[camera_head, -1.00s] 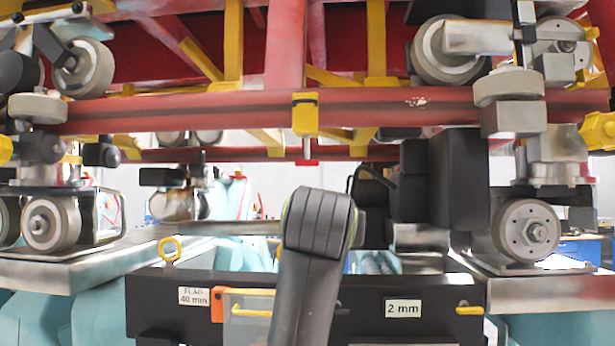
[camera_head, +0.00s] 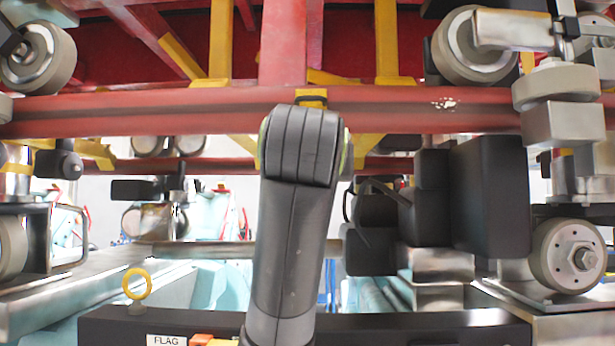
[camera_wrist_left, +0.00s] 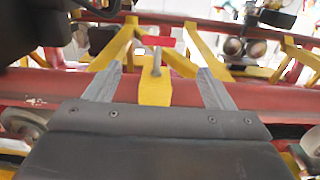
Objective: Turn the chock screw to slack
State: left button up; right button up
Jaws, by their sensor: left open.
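The chock screw shows in the left wrist view as a grey stem (camera_wrist_left: 156,62) with a red crossbar (camera_wrist_left: 155,41) at its end. It comes out of a yellow block (camera_wrist_left: 155,88) on the red beam (camera_wrist_left: 60,92). My left gripper (camera_wrist_left: 160,69) is open, with one grey finger on each side of the block and screw. Gaps show between the fingers and the screw; I cannot tell the depth between them. In the head view my arm covers the screw, and only the top of the yellow block (camera_head: 311,97) shows. My right gripper is not in view.
The red train frame with grey wheels (camera_head: 472,45) spans the top. A black box (camera_head: 490,195) hangs right of my arm. Below is a black bar (camera_head: 420,322) with a yellow ring (camera_head: 137,284) at its left and a partly cut-off FLAG label (camera_head: 166,341).

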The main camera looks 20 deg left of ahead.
pick_arm(q)
jog(key=p+x, duration=0.7)
jog(key=x, duration=0.6)
jog(key=shift+w+r+p, duration=0.2)
jog(key=shift+w+p, duration=0.1)
jog(key=shift+p, duration=0.1)
jog(key=shift+w+a+f+p, duration=0.15)
jog(key=shift+w, duration=0.3)
jog(key=shift+w+a+f+p, duration=0.1)
jog(key=shift+w+p, duration=0.05)
jog(key=shift+w, duration=0.3)
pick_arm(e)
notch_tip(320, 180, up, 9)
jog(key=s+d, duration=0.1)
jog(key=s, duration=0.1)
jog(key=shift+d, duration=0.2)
pick_arm(q)
jog(key=shift+c, duration=0.6)
jog(key=c, duration=0.9)
jog(key=shift+o, duration=0.2)
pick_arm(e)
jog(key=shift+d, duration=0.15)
